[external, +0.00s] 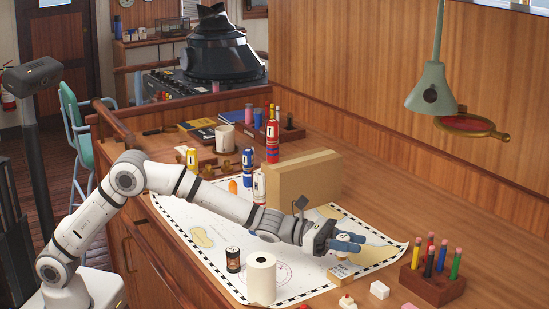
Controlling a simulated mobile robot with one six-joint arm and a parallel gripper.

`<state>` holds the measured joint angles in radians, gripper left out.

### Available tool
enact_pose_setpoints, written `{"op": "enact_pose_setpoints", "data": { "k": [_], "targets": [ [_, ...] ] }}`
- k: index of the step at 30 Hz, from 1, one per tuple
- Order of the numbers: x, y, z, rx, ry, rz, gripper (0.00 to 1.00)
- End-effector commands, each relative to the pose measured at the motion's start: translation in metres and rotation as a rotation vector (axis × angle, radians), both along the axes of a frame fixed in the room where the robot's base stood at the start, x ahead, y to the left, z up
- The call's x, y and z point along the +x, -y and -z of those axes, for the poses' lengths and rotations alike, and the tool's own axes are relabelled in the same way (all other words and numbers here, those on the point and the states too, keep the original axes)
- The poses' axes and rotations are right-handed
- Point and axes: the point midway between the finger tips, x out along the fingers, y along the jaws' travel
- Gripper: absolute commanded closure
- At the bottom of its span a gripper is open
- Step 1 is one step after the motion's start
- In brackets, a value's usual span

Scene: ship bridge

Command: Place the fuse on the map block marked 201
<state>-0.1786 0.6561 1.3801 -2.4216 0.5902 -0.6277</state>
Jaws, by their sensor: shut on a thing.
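My gripper (347,243), with blue-grey fingers, is at the right part of the chart, low over a small tan wooden block (340,276). The block has dark printing on its front face, too small to read for certain as 201. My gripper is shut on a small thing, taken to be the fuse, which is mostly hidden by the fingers. A little pale material shows between the fingers and the block. I cannot tell whether the held thing touches the block.
A white roll (261,280) and dark cylinder (233,260) stand left of my gripper. A cardboard box (303,178) stands behind my forearm. A pencil holder (430,285) and white eraser (379,290) are at right. A lamp (432,90) hangs above.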

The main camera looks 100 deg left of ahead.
Motion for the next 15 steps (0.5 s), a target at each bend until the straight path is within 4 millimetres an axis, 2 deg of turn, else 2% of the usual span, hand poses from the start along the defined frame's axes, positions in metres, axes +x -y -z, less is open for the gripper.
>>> {"op": "enact_pose_setpoints", "data": {
  "k": [1, 6, 15],
  "targets": [
    [0.000, 0.000, 0.012, 0.000, -0.004, 0.000, 0.94],
    [0.000, 0.000, 0.032, 0.000, -0.001, 0.000, 0.94],
    [0.000, 0.000, 0.034, 0.001, 0.000, 0.000, 0.94]
  ]
}}
